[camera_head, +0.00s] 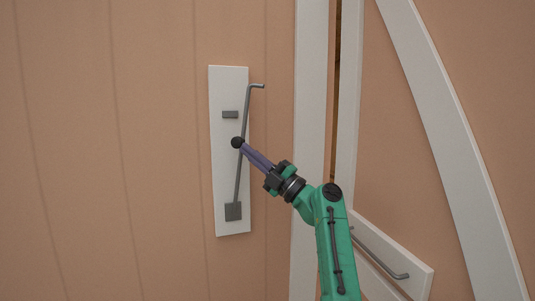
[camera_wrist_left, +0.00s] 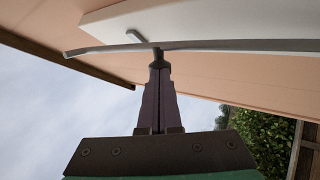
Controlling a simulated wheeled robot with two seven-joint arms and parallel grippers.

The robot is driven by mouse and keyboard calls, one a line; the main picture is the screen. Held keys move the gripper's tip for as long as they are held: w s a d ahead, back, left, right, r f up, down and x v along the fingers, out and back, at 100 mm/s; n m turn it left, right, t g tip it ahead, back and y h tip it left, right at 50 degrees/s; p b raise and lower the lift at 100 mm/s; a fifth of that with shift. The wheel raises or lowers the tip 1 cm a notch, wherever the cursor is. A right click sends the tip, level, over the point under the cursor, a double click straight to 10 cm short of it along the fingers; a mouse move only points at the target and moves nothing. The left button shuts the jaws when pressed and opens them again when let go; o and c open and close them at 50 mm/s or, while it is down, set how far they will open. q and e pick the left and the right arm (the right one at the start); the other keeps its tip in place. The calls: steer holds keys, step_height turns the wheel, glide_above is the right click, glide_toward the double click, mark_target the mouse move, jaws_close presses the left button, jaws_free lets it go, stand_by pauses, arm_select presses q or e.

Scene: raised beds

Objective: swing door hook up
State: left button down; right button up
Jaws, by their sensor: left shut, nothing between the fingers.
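The door hook (camera_head: 246,115) is a grey metal rod with a bent top end, on a white plate (camera_head: 229,90) on the tan wall. It rises from a grey block (camera_head: 233,211) near the plate's bottom and leans slightly right. A small grey bracket (camera_head: 230,114) sits left of it. My left gripper (camera_head: 240,144) is shut, its dark tip at the middle of the rod. In the left wrist view, the shut left gripper (camera_wrist_left: 158,64) is at the rod (camera_wrist_left: 230,45), seemingly touching it; contact is uncertain. My right gripper is out of view.
A white door frame (camera_head: 308,120) stands right of the plate, beside a narrow dark gap (camera_head: 335,110). A panel with a curved white brace (camera_head: 440,90) and a grey rod handle (camera_head: 380,253) is further right. The wall left of the plate is clear.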

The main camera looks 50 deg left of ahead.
mark_target(238, 147)
arm_select(q)
steer(key=s+a, duration=0.1)
steer(key=s+a+r+p, duration=0.1)
steer(key=shift+a+h, duration=0.35)
steer(key=shift+h, duration=0.05)
steer(key=shift+d+r, duration=0.1)
steer(key=shift+r, duration=0.1)
